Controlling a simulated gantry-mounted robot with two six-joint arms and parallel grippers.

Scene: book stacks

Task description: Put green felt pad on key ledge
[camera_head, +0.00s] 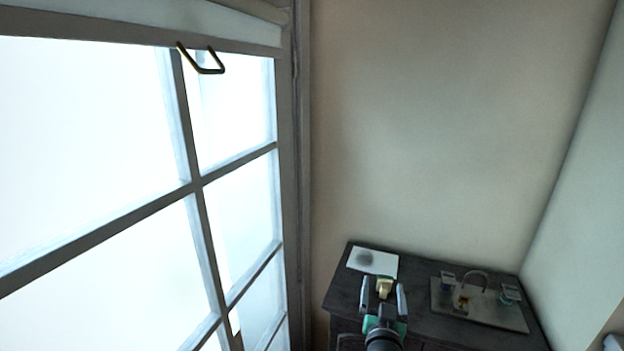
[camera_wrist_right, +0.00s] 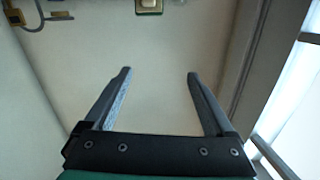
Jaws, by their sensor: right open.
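My right gripper (camera_head: 384,290) is open over the dark cabinet top, and its two fingers (camera_wrist_right: 158,75) stand apart with nothing between them in the wrist view. A small green-edged piece with a beige block on it (camera_wrist_right: 149,5) is cut off at the top of that view, beyond the fingertips. In the head view a yellowish block (camera_head: 384,286) with a bit of green shows between the fingers, partly hidden by them. I cannot tell for sure that this green is the felt pad. No surface is clearly marked as the key ledge. My left gripper is out of view.
A dark cabinet (camera_head: 450,331) stands in the corner. On it lie a white sheet with a grey patch (camera_head: 385,259) and a tray (camera_head: 508,319) with small items and a curved metal piece (camera_head: 477,275). A paned window (camera_head: 198,182) fills the left.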

